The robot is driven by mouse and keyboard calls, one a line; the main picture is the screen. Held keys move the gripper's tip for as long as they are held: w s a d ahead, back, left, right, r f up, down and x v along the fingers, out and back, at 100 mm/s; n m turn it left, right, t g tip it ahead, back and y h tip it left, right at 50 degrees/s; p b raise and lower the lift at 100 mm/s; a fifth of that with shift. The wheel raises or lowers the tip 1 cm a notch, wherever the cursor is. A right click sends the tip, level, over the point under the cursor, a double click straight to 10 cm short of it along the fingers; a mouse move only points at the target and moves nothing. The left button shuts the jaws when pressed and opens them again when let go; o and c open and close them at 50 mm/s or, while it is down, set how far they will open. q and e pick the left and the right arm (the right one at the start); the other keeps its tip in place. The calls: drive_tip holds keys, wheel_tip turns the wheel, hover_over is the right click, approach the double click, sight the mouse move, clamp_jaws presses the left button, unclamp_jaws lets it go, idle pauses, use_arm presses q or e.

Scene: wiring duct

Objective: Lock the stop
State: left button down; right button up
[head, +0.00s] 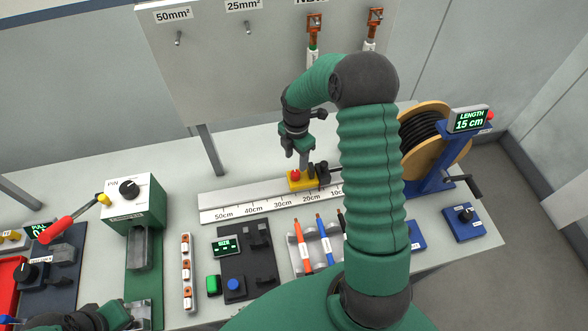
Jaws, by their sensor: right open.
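The stop is a yellow block (302,184) on the white ruler rail (238,205), between the 20cm and 30cm labels. A red knob (295,174) sits on its left part and a black part is at its right. My right gripper (304,160) is open, pointing down just above and behind the stop, close to the red knob. I cannot tell whether it touches the stop. Part of my left arm with its dark gripper end (90,319) shows at the bottom left edge, mostly cut off, so its jaws cannot be made out.
My right arm hides the rail's right end. A cable reel (430,135) with a display reading 15 cm (469,119) stands at the right. A green and white PIN machine (135,205) with a red lever is at the left.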

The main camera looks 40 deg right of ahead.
sight(296, 172)
wheel_tip(296, 172, down, 8)
drive_tip(key=shift+a+r+p, duration=0.1)
drive_tip(key=shift+r+p, duration=0.05)
drive_tip(key=shift+p, duration=0.35)
clamp_jaws()
